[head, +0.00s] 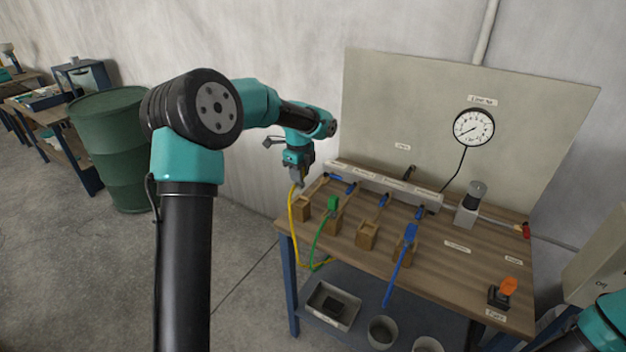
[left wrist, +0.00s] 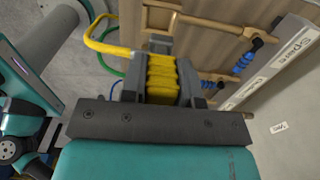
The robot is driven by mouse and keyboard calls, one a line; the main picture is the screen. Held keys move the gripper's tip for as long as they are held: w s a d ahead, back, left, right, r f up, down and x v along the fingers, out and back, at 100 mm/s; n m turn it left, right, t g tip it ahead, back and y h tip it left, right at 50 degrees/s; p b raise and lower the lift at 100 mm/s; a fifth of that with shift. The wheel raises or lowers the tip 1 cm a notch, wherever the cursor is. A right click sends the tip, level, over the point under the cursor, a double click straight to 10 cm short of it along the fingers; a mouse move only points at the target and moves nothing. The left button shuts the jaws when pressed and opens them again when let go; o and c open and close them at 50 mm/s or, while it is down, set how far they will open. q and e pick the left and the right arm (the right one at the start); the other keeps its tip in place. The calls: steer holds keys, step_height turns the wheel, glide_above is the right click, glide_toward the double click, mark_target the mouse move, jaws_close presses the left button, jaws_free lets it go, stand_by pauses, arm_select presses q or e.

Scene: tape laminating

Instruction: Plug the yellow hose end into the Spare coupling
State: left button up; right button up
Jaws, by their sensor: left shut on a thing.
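My left gripper (head: 297,178) is shut on the yellow hose end (left wrist: 162,78), above the left edge of the workbench. The ribbed yellow body sits between the fingers in the left wrist view, and the yellow hose (head: 293,225) hangs down in a loop. The manifold (head: 385,179) at the back of the bench has several labels and blue couplings. The word Spare is readable on one label (left wrist: 296,50) in the left wrist view, with a blue coupling (left wrist: 243,62) near it. The held end is apart from the couplings. My right gripper is out of view.
Wooden holders stand on the bench (head: 455,270); a green hose end (head: 333,202) and a blue hose end (head: 410,231) rest in two of them. An empty-looking holder (head: 367,235) stands between. A gauge (head: 473,127) is on the back panel. An orange-knobbed switch (head: 508,287) sits at right.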

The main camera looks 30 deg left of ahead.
mark_target(300, 189)
arm_select(q)
steer(key=shift+f, duration=0.15)
steer(key=shift+f, duration=1.85)
steer(key=shift+f, duration=1.4)
stand_by(1.4)
steer(key=o, duration=1)
steer(key=shift+o, duration=0.5)
steer(key=o, duration=0.4)
steer(key=shift+r, duration=0.15)
